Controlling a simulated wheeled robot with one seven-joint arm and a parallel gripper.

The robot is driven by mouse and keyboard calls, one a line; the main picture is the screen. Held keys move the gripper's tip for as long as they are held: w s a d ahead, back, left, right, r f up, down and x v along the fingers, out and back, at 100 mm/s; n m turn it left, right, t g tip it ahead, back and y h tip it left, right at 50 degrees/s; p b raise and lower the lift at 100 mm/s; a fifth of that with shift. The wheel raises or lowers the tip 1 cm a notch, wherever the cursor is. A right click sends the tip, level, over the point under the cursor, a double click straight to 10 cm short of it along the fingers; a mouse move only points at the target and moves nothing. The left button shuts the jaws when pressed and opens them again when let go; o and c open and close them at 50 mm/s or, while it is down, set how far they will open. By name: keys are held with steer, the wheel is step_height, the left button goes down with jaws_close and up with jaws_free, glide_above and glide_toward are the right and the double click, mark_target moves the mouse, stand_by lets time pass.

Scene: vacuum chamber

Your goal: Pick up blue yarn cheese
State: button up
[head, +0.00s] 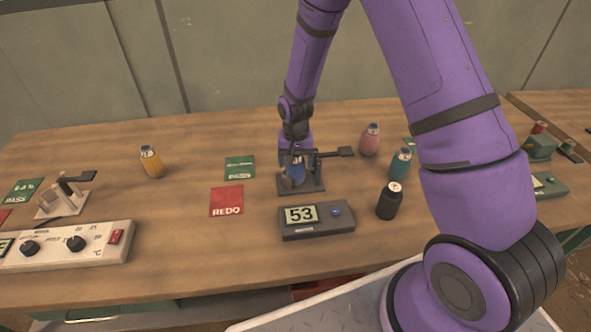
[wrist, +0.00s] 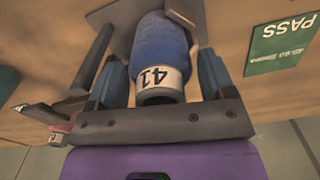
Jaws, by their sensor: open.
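The blue yarn cheese (wrist: 160,48) is a rounded blue body with a white band marked 41. In the head view it shows as a small blue patch (head: 295,164) under my gripper (head: 297,152), at a dark grey stand (head: 313,186). In the wrist view my gripper (wrist: 162,68) is open, with one finger on each side of the cheese. I cannot tell whether the fingers touch it. My gripper hides much of the cheese in the head view.
A display box (head: 318,219) reading 53 stands in front. A black bottle-like item (head: 389,201), a teal one (head: 400,164) and a pink one (head: 370,139) stand to the right. A yellow one (head: 151,161) stands left. A red REDO card (head: 227,200) lies flat.

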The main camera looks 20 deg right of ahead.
steer(key=shift+f, duration=0.65)
steer(key=c, duration=0.8)
steer(key=shift+r, duration=0.1)
